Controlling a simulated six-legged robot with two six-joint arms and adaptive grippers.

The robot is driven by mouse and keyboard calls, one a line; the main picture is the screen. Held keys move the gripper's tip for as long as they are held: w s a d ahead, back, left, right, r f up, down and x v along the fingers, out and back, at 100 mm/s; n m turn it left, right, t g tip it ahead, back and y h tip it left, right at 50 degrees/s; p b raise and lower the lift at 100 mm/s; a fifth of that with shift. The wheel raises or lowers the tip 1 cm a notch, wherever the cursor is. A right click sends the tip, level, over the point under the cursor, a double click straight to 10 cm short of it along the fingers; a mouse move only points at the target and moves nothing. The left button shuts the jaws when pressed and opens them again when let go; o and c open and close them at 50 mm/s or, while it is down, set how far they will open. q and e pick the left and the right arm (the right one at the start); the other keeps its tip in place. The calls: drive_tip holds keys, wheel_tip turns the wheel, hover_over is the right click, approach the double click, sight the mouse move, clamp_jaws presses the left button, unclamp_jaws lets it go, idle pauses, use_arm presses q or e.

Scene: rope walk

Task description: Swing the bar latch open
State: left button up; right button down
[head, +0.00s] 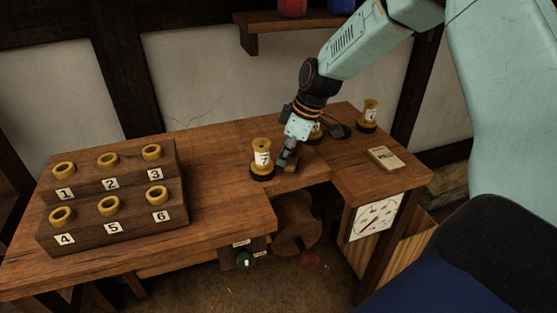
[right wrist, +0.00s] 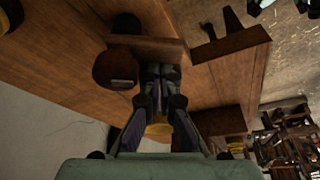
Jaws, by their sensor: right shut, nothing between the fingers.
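My right gripper (head: 286,159) is shut and empty, pointing down at the bench near its inner edge, just right of the spool marked 7 (head: 262,158). Its closed fingers also show in the right wrist view (right wrist: 160,72). Their tips are close to a dark wooden bar (right wrist: 150,46), which may be the bar latch. I cannot tell whether they touch it. In the head view a small wooden piece (head: 292,167) shows just below the fingers, and most of it is hidden. My left gripper is not in view.
A stepped rack (head: 112,220) with numbered yellow rings stands on the bench (head: 215,200) at left. More spools stand behind my gripper and at the back right (head: 370,113). A small booklet (head: 385,158) lies at right. A wooden drum (head: 297,228) sits below the bench cutout.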

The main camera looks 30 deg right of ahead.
drive_tip(key=n, duration=0.1)
drive_tip(key=s+n, duration=0.1)
drive_tip(key=shift+d+n+g+y, duration=0.3)
drive_tip(key=shift+d+n+g, duration=0.05)
drive_tip(key=shift+n+g, duration=0.05)
drive_tip(key=shift+s, duration=0.1)
drive_tip(key=shift+s+d, duration=0.1)
drive_tip(key=shift+s, duration=0.05)
drive_tip(key=shift+r, duration=0.15)
idle(0.3)
drive_tip(key=v, duration=1.1)
drive_tip(key=shift+r, duration=0.35)
drive_tip(key=shift+s+d, duration=0.1)
drive_tip(key=shift+s, duration=0.05)
